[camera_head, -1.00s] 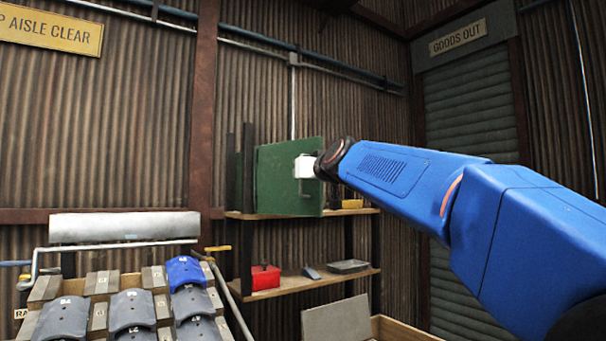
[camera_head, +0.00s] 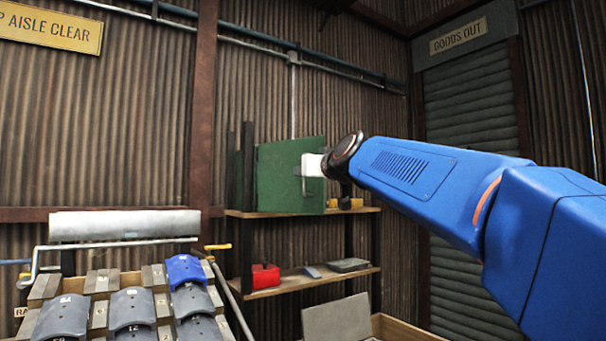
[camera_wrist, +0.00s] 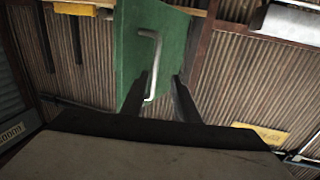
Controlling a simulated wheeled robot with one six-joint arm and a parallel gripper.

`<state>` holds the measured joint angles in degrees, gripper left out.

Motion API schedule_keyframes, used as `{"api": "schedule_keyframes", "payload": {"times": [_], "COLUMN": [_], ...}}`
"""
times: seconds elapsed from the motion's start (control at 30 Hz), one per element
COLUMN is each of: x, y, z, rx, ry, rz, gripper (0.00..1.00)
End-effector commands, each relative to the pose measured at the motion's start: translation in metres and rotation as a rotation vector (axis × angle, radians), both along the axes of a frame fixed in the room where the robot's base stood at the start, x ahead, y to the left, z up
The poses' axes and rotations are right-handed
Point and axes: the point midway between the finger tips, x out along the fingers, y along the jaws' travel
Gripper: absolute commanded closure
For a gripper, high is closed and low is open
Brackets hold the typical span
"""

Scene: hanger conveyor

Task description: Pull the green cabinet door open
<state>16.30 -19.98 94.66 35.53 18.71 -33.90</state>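The green cabinet door (camera_head: 280,180) stands on the upper shelf in the head view. Its right edge looks nearer to me than its left, but I cannot tell how far it stands open. In the wrist view the green door (camera_wrist: 130,50) carries a pale bar handle (camera_wrist: 156,65). My gripper (camera_wrist: 158,78) has its two dark fingers apart, with the handle showing between them and its lower end close to the left finger. I cannot tell whether they touch it. In the head view the white end part of my gripper (camera_head: 312,165) overlaps the door's right side, and the handle is hidden.
The wooden shelf (camera_head: 295,213) also holds a yellow item (camera_head: 348,203) right of the door. The lower shelf has a red bin (camera_head: 265,276) and a grey tray (camera_head: 349,265). A rack of curved grey pieces (camera_head: 130,310) stands front left. A dark post (camera_head: 248,165) rises left of the door.

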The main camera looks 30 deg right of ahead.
Motion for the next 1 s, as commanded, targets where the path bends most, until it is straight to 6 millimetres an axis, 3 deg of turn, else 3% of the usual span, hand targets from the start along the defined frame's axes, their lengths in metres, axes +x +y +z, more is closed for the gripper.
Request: {"api": "schedule_keyframes", "payload": {"times": [0.6,0.8,1.0], "x": [-0.110,-0.129,-0.133], "y": [0.010,0.012,0.014], "z": [0.000,-0.001,-0.001], "rx": [-0.002,-0.001,-0.001], "ry": [0.000,0.001,0.002], "rz": [-0.002,-0.001,0.001], "gripper": [0.72,0.72,0.72]}}
